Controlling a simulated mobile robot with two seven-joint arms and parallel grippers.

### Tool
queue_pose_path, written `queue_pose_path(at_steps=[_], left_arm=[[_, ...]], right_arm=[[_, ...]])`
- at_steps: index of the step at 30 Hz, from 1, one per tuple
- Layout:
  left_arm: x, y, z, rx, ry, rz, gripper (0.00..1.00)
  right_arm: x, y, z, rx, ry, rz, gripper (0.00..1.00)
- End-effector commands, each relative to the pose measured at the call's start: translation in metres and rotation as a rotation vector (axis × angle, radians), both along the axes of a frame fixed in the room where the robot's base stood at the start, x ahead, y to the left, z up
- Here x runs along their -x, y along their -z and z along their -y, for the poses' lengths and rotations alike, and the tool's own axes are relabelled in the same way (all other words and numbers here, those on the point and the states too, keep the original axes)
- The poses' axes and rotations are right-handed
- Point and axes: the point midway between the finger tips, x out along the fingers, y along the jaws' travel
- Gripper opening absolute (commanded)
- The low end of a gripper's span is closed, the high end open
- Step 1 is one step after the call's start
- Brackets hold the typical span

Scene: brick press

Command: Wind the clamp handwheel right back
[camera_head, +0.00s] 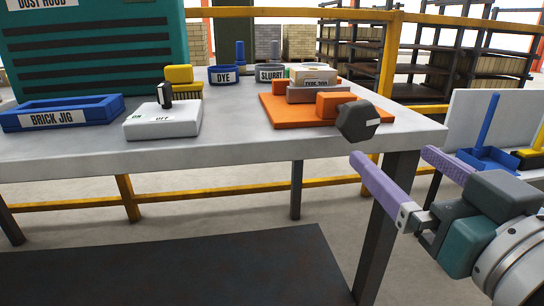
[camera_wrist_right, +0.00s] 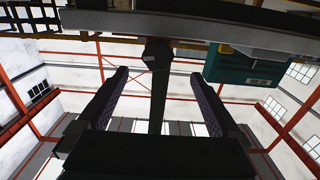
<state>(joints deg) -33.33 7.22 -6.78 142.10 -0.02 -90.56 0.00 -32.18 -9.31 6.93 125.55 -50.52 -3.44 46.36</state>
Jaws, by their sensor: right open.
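In the right wrist view the handwheel (camera_wrist_right: 157,54) shows beyond and between the two open fingertips (camera_wrist_right: 160,75). My left gripper is not in view.
The bench (camera_head: 240,147) also carries a blue brick jig tray (camera_head: 62,119), a white switch box (camera_head: 150,126), a yellow brush (camera_head: 180,76), a dye tub (camera_head: 222,77) and a slurry tub (camera_head: 270,73). A blue dustpan (camera_head: 490,157) stands at right. Space before the handwheel is free.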

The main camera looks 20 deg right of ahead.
Motion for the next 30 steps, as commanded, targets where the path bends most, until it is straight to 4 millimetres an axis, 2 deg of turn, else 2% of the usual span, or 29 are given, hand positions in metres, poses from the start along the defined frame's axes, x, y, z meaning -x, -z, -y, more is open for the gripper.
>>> queue_pose_path(at_steps=[5,12,18,30], left_arm=[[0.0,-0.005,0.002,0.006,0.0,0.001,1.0],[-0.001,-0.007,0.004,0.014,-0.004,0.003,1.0],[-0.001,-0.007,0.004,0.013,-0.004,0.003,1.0],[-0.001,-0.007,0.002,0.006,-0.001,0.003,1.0]], right_arm=[[-0.02,-0.003,0.004,0.003,-0.004,0.004,1.0],[-0.063,-0.003,0.015,0.003,-0.002,0.003,1.0],[-0.088,-0.001,0.021,0.0,-0.001,0.001,1.0],[-0.095,-0.001,0.023,0.0,0.0,-0.001,0.99]])
